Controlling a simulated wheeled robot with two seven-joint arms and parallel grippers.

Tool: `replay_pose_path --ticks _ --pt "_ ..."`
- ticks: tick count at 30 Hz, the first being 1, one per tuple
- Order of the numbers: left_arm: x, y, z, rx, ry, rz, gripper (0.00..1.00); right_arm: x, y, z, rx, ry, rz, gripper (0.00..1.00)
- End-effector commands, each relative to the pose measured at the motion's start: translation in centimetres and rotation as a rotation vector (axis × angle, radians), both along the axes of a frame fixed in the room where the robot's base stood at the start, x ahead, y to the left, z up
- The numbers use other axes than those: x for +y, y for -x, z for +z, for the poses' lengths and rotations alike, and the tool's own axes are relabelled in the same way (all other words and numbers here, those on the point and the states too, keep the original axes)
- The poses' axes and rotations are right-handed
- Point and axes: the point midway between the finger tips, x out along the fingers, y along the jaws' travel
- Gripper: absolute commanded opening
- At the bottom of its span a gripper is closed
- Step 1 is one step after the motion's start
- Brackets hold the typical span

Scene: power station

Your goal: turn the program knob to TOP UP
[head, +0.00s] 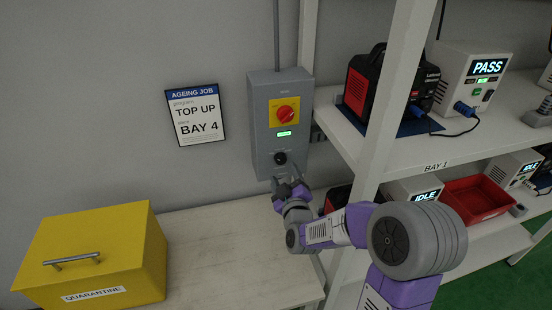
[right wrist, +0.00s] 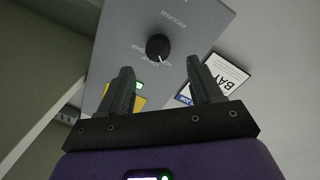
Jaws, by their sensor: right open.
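The program knob (head: 281,158) is a small round black knob low on a grey wall-mounted control box (head: 262,140). It also shows in the right wrist view as a black knob (right wrist: 158,45), with the word PROGRAM and small setting labels around it. The view is rotated and the labels are too small for me to tell the setting. My right gripper (head: 288,184) is just below and in front of the knob. In the right wrist view its two fingers (right wrist: 160,65) are spread apart, empty, with the knob beyond and between the tips. My left gripper is out of view.
A red rotary switch (head: 285,113) on a yellow plate and a green display sit above the knob. A job sign (head: 196,115) reads TOP UP, BAY 4. A yellow quarantine box (head: 105,250) stands lower left.

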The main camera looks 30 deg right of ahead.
Motion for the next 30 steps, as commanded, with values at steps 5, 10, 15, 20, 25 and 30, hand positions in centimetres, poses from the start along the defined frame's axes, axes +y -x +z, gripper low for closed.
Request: replay_pose_path --ticks 5,10,15,20,25,30 --pt "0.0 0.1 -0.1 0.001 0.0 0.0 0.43 -0.9 -2.6 -0.1 0.0 0.001 0.0 0.64" --pt "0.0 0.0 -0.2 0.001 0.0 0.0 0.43 -1.6 -4.8 -0.1 0.002 0.001 0.0 0.64" --pt "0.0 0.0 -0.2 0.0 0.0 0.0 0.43 -2.0 -6.0 -0.1 0.002 -0.001 0.001 0.64" --pt "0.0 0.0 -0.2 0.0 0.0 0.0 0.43 -2.0 -6.2 -0.1 0.002 -0.001 0.001 0.64" --pt "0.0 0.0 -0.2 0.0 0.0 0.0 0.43 -2.0 -6.2 -0.1 0.002 -0.001 0.001 0.61" --pt "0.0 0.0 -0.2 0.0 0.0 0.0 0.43 -2.0 -6.2 -0.1 0.002 -0.001 0.001 0.35"
